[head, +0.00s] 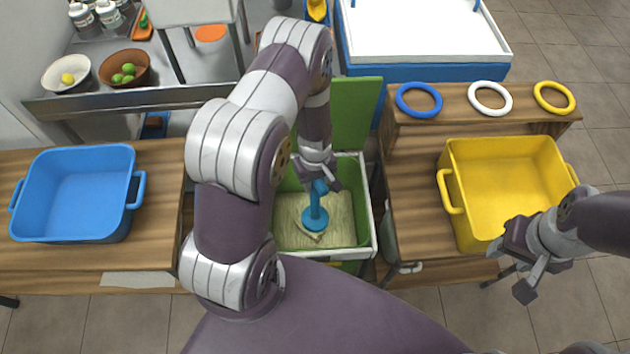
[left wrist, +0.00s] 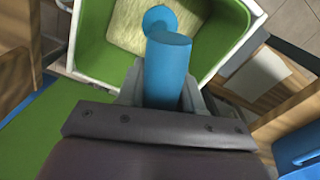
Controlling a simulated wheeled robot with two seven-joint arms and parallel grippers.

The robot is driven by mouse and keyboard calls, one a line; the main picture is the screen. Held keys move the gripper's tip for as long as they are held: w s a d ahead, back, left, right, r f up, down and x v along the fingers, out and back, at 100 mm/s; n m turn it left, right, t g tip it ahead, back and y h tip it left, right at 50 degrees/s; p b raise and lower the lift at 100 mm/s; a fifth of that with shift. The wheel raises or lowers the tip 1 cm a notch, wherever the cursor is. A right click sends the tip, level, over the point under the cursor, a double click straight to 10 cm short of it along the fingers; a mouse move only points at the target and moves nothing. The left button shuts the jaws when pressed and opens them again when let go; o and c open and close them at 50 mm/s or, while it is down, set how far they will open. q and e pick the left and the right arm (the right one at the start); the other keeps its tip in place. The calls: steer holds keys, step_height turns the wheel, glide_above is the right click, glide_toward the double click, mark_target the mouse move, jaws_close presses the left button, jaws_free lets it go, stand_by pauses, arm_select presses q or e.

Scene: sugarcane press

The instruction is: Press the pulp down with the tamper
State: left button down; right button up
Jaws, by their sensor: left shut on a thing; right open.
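The blue tamper (head: 315,213) stands roughly upright inside the green-lined bin with a white rim (head: 367,200). Its round base rests on or just above the pale pulp (head: 338,220); I cannot tell whether they touch. My left gripper (head: 320,186) is shut on the top of the tamper's handle. In the left wrist view the blue handle (left wrist: 167,70) sits between the fingers, with the pulp (left wrist: 130,28) beyond it. My right gripper (head: 527,272) is open and empty, in front of the yellow basin's lower right side.
A blue basin (head: 80,190) stands on the left table. A yellow basin (head: 505,185) stands on the right table, with blue (head: 419,99), white (head: 490,98) and yellow (head: 554,97) rings behind it. The green lid (head: 352,110) stands up behind the bin.

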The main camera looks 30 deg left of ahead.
arm_select(q)
step_height(320, 180, up, 14)
steer(key=p, duration=1.1)
steer(key=shift+f, duration=0.25)
